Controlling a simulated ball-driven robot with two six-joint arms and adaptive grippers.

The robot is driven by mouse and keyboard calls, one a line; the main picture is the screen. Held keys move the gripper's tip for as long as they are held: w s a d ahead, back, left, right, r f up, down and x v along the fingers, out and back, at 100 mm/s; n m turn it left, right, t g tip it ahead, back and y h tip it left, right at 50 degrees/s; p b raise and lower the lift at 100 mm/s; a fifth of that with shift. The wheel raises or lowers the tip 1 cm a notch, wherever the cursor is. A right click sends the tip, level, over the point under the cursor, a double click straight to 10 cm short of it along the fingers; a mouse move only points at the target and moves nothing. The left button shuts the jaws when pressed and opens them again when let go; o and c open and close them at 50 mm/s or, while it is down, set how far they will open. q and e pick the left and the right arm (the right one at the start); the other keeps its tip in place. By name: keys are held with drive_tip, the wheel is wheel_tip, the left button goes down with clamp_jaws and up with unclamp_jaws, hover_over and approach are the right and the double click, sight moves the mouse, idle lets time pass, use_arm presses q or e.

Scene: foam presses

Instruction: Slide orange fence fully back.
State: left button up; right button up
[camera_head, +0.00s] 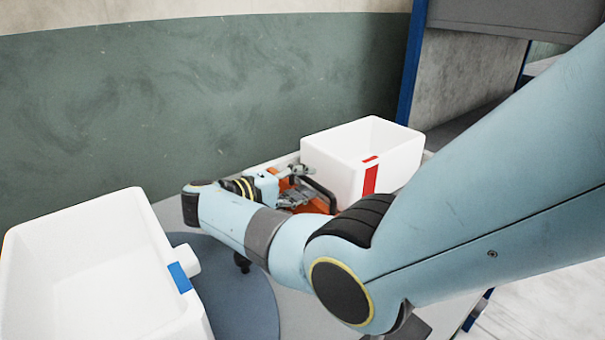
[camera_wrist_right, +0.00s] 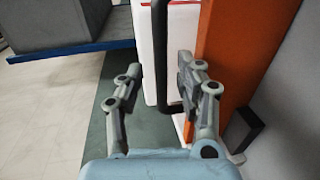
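The orange fence (camera_head: 318,206) shows only in part in the head view, low in front of the right white bin and partly behind my right arm. In the right wrist view it is a tall orange panel (camera_wrist_right: 238,55) at the right. A black bar handle (camera_wrist_right: 160,50) stands beside it and bends towards it at the bottom. My right gripper (camera_wrist_right: 159,68) is open, with one finger on each side of the handle. The right finger lies between handle and panel; whether it touches either is unclear. My left gripper is not in view.
A white bin (camera_head: 335,165) with a red stripe stands behind the fence. Another white bin (camera_head: 75,230) with a blue tag stands at the front left. A blue-grey disc (camera_head: 245,300) lies on the table between them. A green-grey wall (camera_head: 200,100) closes the back.

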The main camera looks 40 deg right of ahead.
drive_tip(key=o, duration=0.8)
drive_tip(key=r, duration=0.7)
drive_tip(key=shift+w+d+r, duration=0.1)
drive_tip(key=shift+w+d, duration=0.1)
drive_tip(key=shift+d, duration=0.05)
drive_tip(key=shift+s+a+r, duration=0.15)
drive_tip(key=shift+r, duration=0.5)
drive_tip(key=shift+s+a+r, duration=0.1)
drive_tip(key=shift+a+r, duration=0.05)
drive_tip(key=shift+r, duration=0.45)
drive_tip(key=c, duration=0.8)
drive_tip(key=shift+w+d, duration=0.1)
